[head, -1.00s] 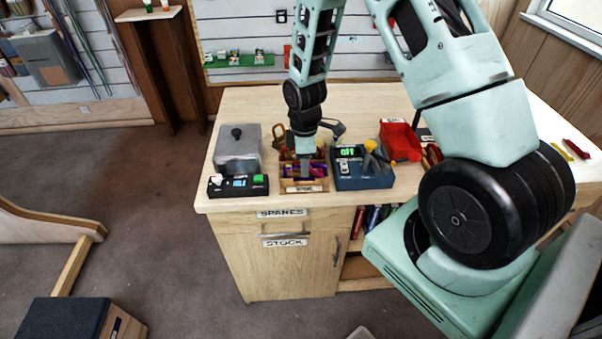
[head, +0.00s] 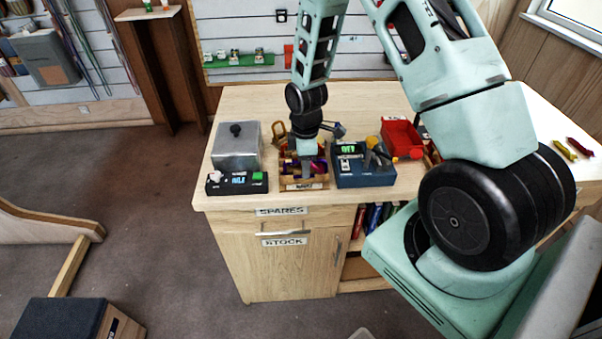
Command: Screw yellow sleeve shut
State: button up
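My gripper (head: 308,168) points down over a small wooden tray (head: 304,185) on the counter. Its fingertips are small and partly lost among purple and reddish pieces in the tray, so I cannot tell whether it is open, shut or holding something. A yellow-orange loop (head: 279,131), like a carabiner, stands behind the tray, to the left of my gripper. A yellow piece (head: 374,142) shows on the blue box (head: 364,178) with a green display, to the right of my gripper. I cannot make out which yellow part is the sleeve.
A grey lidded box (head: 236,152) and a black control box (head: 237,184) stand left of the tray. A red bin (head: 402,138) is to the right. The wooden counter (head: 250,100) is bare towards the back. Small coloured tools lie at the far right.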

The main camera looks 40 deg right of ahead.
jog(key=shift+s+a, duration=0.65)
jog(key=shift+s, duration=0.3)
dwell(0.6)
jog(key=shift+r, duration=0.1)
jog(key=shift+r+p, duration=1.1)
jog(key=shift+r, duration=0.25)
jog(key=shift+w+d, duration=0.65)
jog(key=shift+w, duration=0.3)
jog(key=shift+w+d+f+b, duration=0.15)
jog(key=shift+f+b, duration=0.35)
jog(key=shift+f, duration=0.25)
jog(key=shift+s+d+f+b, duration=0.15)
jog(key=shift+f+b, duration=0.3)
jog(key=shift+f, duration=0.3)
jog(key=shift+w, duration=0.1)
